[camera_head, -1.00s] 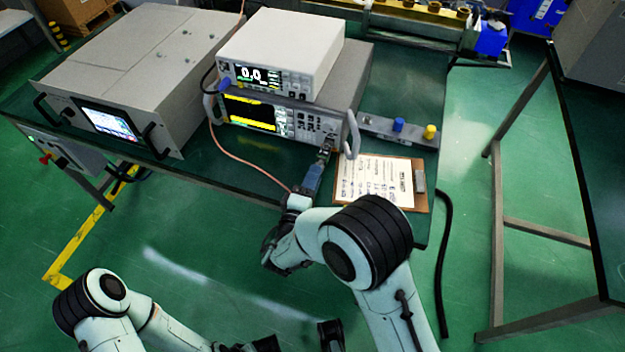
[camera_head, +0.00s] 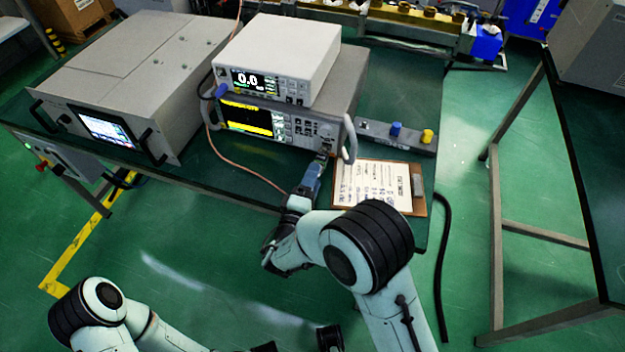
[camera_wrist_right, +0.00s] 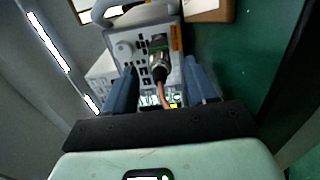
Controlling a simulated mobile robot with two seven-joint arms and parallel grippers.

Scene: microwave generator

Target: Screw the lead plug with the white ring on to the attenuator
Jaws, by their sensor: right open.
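My right gripper (camera_head: 312,180) is at the lower right front of the lower instrument. In the right wrist view its two blue-grey fingers (camera_wrist_right: 161,78) are apart, one on each side of the lead plug (camera_wrist_right: 158,68). The plug is a dark metal connector with a pale ring and a pinkish lead (camera_wrist_right: 166,98). It lines up with a port on the instrument's front; whether it touches the attenuator there, I cannot tell. The lead (camera_head: 250,167) also shows in the head view, running toward this gripper.
The lower instrument (camera_head: 305,130) has a protruding handle (camera_head: 349,138) just right of my gripper. A white meter (camera_head: 285,55) stands on it. A clipboard (camera_head: 375,187) lies to the right, below a grey bar with blue and yellow knobs (camera_head: 410,138). A large grey unit (camera_head: 130,65) stands left.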

